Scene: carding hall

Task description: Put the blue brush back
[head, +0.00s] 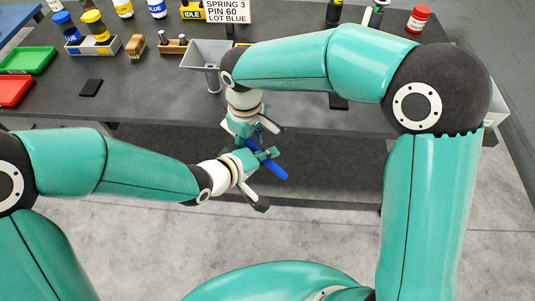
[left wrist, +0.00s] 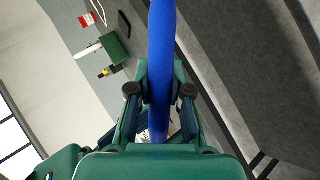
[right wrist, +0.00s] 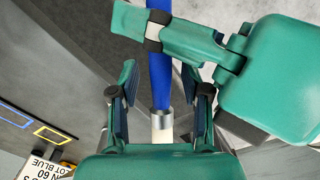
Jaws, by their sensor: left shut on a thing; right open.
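The blue brush (head: 280,174) is in the air in front of the table's near edge. My left gripper (head: 262,154) is shut on its blue handle, which runs up the left wrist view (left wrist: 162,40) between the fingers. In the right wrist view, the handle (right wrist: 159,85) ends in a metal ferrule and a pale tip, partly hidden by my right gripper's body. My right gripper (right wrist: 158,90) is open, with one finger on each side of the brush and gaps visible. My left fingers cross the handle above it.
The dark table (head: 150,85) holds a grey funnel-like container (head: 208,58), a wooden block (head: 173,46), a tan brush (head: 135,45), a bottle tray (head: 92,47), green (head: 27,60) and red (head: 12,90) trays. A sign (head: 228,11) reads "LOT BLUE". Yellow (right wrist: 55,135) and blue outlines mark the tabletop.

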